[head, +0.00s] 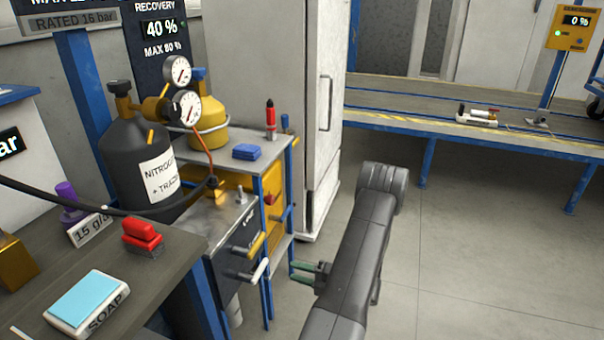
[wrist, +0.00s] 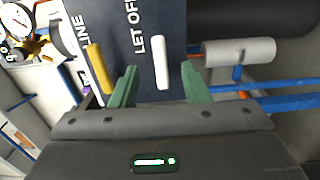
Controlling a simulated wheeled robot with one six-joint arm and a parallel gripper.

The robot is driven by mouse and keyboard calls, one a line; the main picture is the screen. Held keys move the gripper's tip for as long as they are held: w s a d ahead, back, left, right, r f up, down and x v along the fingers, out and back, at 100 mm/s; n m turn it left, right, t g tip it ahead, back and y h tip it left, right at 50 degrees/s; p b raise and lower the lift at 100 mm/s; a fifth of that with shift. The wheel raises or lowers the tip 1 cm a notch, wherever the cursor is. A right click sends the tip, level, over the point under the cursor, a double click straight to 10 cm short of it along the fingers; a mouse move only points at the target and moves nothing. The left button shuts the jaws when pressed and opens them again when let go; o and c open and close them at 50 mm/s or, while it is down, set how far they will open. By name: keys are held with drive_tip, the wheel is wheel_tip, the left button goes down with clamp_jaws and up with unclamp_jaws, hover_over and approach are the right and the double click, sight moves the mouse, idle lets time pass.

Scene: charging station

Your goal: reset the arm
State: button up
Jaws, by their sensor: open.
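My gripper (head: 293,271) is open, its two green fingers pointing left toward the front of a dark valve box (head: 222,262). In the wrist view my gripper (wrist: 160,76) has a white lever (wrist: 161,66) showing between its fingertips. I cannot tell how deep the lever sits between them; in the head view the white lever (head: 260,269) appears a little left of the fingertips. A yellow lever (wrist: 98,68) is left of the fingers, outside them. The panel (wrist: 138,15) reads "LET OFF" beside the white lever. My arm rises on the right of the head view.
A bench with soap (head: 88,302) is at left. A grey cabinet (head: 265,70) stands behind. The floor (head: 450,260) at right is clear up to the conveyor-like bench (head: 400,123).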

sight(265, 260)
drive_tip(key=x, duration=1.1)
drive_tip(key=shift+a, duration=0.2)
drive_tip(key=shift+w+a, duration=0.1)
drive_tip(key=v, duration=1.4)
drive_tip(key=x, duration=1.4)
drive_tip(key=shift+a+b, duration=0.15)
drive_tip(key=shift+b, duration=0.15)
drive_tip(key=shift+r+n, duration=0.6)
drive_tip(key=shift+n, duration=0.4)
drive_tip(key=shift+d, duration=0.2)
